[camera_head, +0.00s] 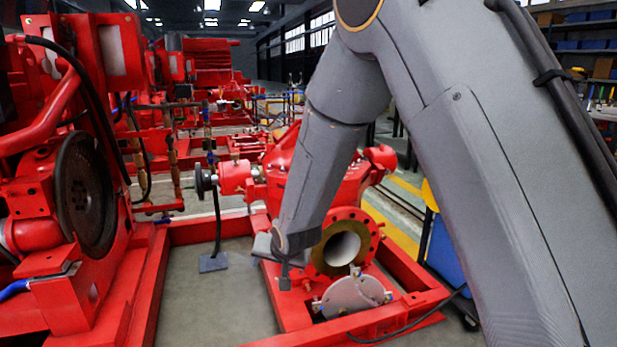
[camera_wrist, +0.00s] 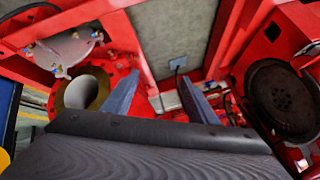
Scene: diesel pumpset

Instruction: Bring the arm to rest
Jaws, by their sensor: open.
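My grey arm comes down from the upper right of the head view and bends toward the red pump (camera_head: 350,185). Its lower end hangs in front of the pump, just left of the round flanged opening (camera_head: 343,248). In the wrist view my gripper (camera_wrist: 160,97) shows two bluish-grey fingers spread well apart, with nothing between them. The flanged opening (camera_wrist: 86,90) lies left of the fingers in that view. The fingertips are hard to make out in the head view. I cannot tell whether the gripper touches the pump.
A grey round cover (camera_head: 352,297) sits low in front of the opening. A red frame (camera_head: 155,290) surrounds a bare floor area (camera_head: 225,300). The engine with a dark flywheel (camera_head: 88,190) stands at left. A blue bin (camera_head: 445,255) is at right.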

